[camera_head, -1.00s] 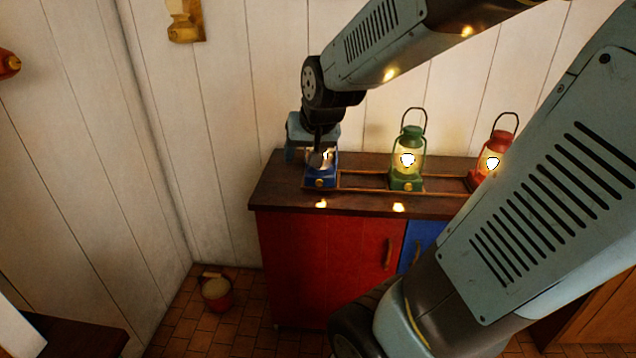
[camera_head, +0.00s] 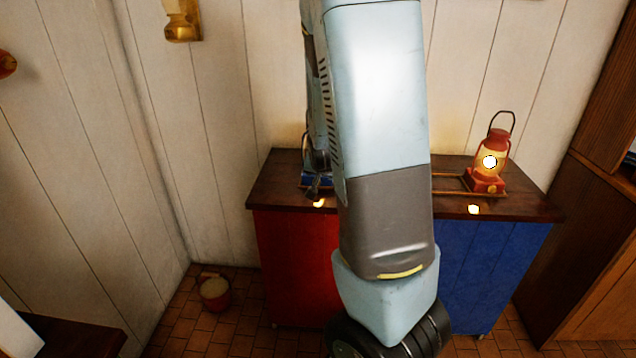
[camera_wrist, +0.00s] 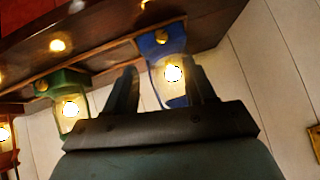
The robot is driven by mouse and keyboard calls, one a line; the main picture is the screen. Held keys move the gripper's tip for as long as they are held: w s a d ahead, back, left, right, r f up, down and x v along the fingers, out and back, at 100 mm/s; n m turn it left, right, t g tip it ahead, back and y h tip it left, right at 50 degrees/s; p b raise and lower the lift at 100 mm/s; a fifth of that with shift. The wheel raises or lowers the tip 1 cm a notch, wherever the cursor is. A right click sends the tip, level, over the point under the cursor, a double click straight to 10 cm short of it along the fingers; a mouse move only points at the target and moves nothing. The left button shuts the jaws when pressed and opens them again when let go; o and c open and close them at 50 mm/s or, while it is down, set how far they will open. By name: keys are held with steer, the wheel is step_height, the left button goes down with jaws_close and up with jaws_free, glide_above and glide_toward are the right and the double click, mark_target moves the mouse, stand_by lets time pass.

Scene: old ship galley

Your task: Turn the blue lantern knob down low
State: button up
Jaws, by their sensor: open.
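The blue lantern (camera_wrist: 158,46) shows in the wrist view, seen from an odd, near upside-down angle, with its glass lit and a small brass knob (camera_wrist: 161,38) on its blue base. My gripper (camera_wrist: 163,70) is open, its two dark fingers apart, with the lantern's lit glass showing between them. I cannot tell whether either finger touches the lantern. In the head view my arm hides most of the blue lantern; only part of its blue base (camera_head: 325,183) shows on the counter.
The lit green lantern (camera_wrist: 66,100) stands beside the blue one in the wrist view; my arm hides it in the head view. The lit red lantern (camera_head: 488,165) stands at the counter's right. A wooden rail runs along the counter (camera_head: 525,209). A bucket (camera_head: 215,292) is on the floor.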

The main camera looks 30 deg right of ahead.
steer(key=shift+x, duration=6.85)
steer(key=shift+a, duration=0.1)
steer(key=c, duration=1)
steer(key=shift+d, duration=0.25)
jaws_close()
steer(key=shift+a, duration=0.35)
